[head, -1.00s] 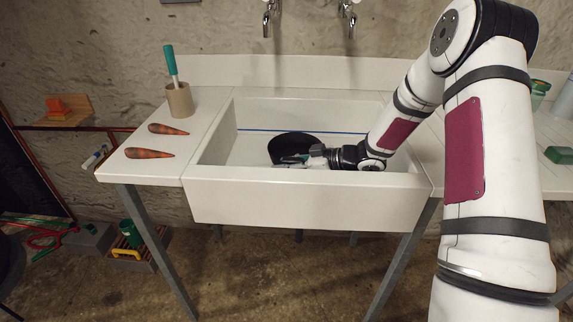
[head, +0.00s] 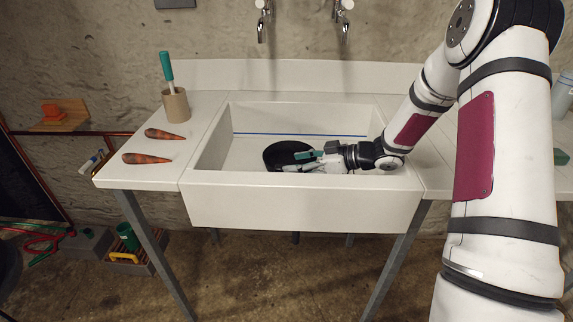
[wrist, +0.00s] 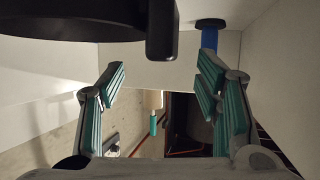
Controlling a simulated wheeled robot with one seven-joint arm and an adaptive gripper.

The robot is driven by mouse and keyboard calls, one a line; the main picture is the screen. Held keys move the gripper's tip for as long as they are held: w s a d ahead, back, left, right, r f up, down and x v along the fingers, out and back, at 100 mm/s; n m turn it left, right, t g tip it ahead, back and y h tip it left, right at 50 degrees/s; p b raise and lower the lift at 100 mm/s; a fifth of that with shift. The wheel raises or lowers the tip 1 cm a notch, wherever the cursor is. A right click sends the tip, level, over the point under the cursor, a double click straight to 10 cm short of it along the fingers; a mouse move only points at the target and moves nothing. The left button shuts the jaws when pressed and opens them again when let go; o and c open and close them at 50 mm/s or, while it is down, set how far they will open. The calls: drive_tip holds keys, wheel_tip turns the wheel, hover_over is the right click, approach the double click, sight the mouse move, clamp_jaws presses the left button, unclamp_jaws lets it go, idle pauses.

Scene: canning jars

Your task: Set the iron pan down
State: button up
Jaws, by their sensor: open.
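The black round iron pan (head: 281,153) is inside the white sink (head: 300,205), toward its front. I cannot tell whether its whole base rests on the sink floor. My gripper (head: 302,161) is over the sink, in front of and to the right of the pan, partly covering it. In the wrist view the pan (wrist: 60,22) fills the upper left, and its dark handle (wrist: 162,32) hangs down at the top middle. My gripper (wrist: 161,68) is open there, its teal pads wide apart, with nothing between them; the handle end shows just above the gap.
The sink walls closely surround my gripper. On the left counter (head: 120,178) lie two brownish-orange pointed items (head: 165,134), and a tan cup (head: 175,106) holds a teal-handled tool. Two taps (head: 261,22) hang above the back of the sink.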

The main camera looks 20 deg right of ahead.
drive_tip(key=shift+v, duration=1.15)
drive_tip(key=w+d+r+m+t+h, duration=0.25)
drive_tip(key=d+r+h, duration=0.25)
drive_tip(key=r+h, duration=0.35)
drive_tip(key=s+d+r+m+g+h, duration=0.1)
drive_tip(key=s+d+r+m+h, duration=0.15)
drive_tip(key=s+r, duration=0.25)
drive_tip(key=s+d+r+m+g+h, duration=0.1)
drive_tip(key=s+r+m+h, duration=0.15)
drive_tip(key=s+r, duration=0.2)
drive_tip(key=s+a+m+g, duration=0.1)
drive_tip(key=s+a, duration=0.3)
drive_tip(key=s, duration=0.7)
drive_tip(key=s+a+f+m+g+y, duration=0.1)
drive_tip(key=s+a+g, duration=0.2)
drive_tip(key=s, duration=0.9)
drive_tip(key=s+a+m+g+y, duration=0.1)
drive_tip(key=s+a+g, duration=0.2)
drive_tip(key=s, duration=0.8)
drive_tip(key=shift+s+a+f, duration=0.35)
drive_tip(key=shift+a+f, duration=0.05)
drive_tip(key=shift+a, duration=0.5)
drive_tip(key=shift+m+y, duration=0.25)
